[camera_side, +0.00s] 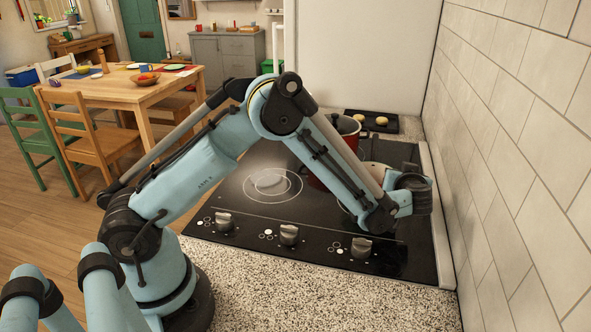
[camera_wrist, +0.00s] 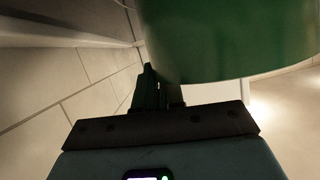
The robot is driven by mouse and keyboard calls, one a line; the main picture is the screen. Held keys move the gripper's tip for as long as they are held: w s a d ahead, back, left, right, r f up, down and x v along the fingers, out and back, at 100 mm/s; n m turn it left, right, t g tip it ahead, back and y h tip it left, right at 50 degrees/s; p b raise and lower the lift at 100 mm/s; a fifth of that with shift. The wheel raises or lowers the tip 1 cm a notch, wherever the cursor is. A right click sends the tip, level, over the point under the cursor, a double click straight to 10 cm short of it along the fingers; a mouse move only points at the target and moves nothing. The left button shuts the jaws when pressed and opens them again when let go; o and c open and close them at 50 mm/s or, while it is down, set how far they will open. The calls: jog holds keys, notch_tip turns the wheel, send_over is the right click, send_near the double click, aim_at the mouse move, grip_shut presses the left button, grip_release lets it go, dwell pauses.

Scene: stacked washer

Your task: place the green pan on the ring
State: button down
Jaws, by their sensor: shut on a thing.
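The green pan (camera_wrist: 235,40) fills the upper right of the wrist view, very close to the camera. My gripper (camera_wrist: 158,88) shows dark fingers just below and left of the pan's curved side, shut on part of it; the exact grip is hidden. In the side view my arm's end is over the right part of the cooktop and my own links hide the fingertips. A pale round shape shows behind my forearm there, and I cannot tell whether it is the pan. The white ring (camera_side: 247,193) is marked on the left of the cooktop, with a pale patch in its middle.
A red pot (camera_side: 347,126) with a lid stands behind my forearm. A dark tray (camera_side: 362,117) with round buns lies at the back. Knobs (camera_side: 288,233) line the cooktop's front edge. A tiled wall (camera_side: 520,150) bounds the right side. The cooktop around the ring is clear.

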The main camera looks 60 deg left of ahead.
jog(key=c, duration=1.3)
grip_release()
jog(key=shift+o, duration=0.2)
jog(key=v, duration=1.2)
jog(key=s+a+r+m+g+h, duration=0.2)
jog(key=s+a+r+m+h, duration=0.3)
jog(key=s, duration=0.3)
jog(key=s+a+m+h, duration=0.1)
jog(key=s+m+h, duration=0.2)
jog(key=s, duration=0.8)
jog(key=shift+s+f+m+h, duration=0.35)
jog(key=shift+f+m+h, duration=0.1)
jog(key=shift+h, duration=0.75)
